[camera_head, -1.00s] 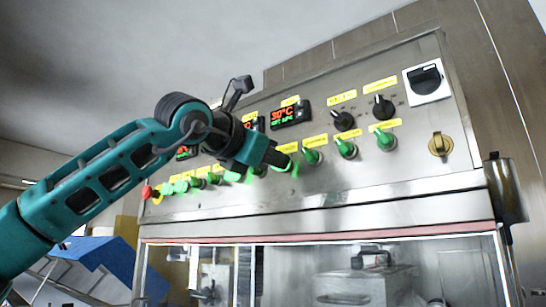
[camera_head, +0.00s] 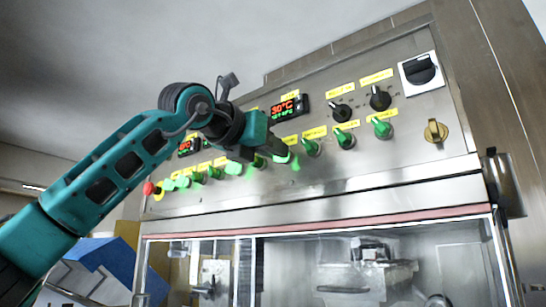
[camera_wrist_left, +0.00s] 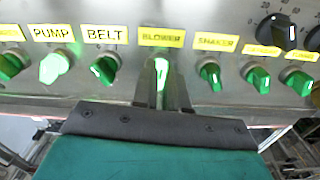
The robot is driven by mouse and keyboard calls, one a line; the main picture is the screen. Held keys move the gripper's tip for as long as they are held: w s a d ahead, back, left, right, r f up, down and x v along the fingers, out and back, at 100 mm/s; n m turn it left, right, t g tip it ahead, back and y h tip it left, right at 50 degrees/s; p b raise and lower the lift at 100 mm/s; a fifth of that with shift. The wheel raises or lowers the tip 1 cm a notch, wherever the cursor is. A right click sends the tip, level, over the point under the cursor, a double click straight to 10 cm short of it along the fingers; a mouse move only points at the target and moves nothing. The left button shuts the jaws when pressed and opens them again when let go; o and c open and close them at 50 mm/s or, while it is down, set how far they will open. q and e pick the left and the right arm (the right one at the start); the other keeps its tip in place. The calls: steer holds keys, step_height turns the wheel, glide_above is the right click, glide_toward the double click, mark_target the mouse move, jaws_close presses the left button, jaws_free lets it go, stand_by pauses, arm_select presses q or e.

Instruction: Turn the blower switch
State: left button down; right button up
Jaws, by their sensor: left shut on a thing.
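The blower switch (camera_wrist_left: 162,75) is a lit green knob under the yellow BLOWER label (camera_wrist_left: 161,38) in the left wrist view. My left gripper (camera_wrist_left: 163,88) is at this knob, its fingers shut around it. In the head view my left gripper (camera_head: 279,152) reaches the row of green switches from the left, and its fingers partly hide the blower switch. The knob's turn angle is hard to tell. My right gripper is not in view.
The belt switch (camera_wrist_left: 104,70) and the shaker switch (camera_wrist_left: 210,75) sit close on either side. A lit pump switch (camera_wrist_left: 54,67) is farther left. Above are black knobs (camera_head: 341,112) and a red 30°C display (camera_head: 288,106). A glass-fronted cabinet (camera_head: 330,270) lies below the panel.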

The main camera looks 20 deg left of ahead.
arm_select(q)
steer(key=shift+a+n+b, duration=0.1)
steer(key=shift+n+b, duration=1.1)
steer(key=shift+n, duration=2.5)
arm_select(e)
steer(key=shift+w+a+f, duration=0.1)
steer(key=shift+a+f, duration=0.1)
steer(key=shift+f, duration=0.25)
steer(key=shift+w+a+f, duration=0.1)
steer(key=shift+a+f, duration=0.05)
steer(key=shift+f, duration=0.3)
arm_select(q)
steer(key=c, duration=1.2)
jaws_free()
steer(key=shift+o, duration=0.2)
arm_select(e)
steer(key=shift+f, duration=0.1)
arm_select(q)
steer(key=b+v, duration=0.2)
steer(key=v, duration=1.1)
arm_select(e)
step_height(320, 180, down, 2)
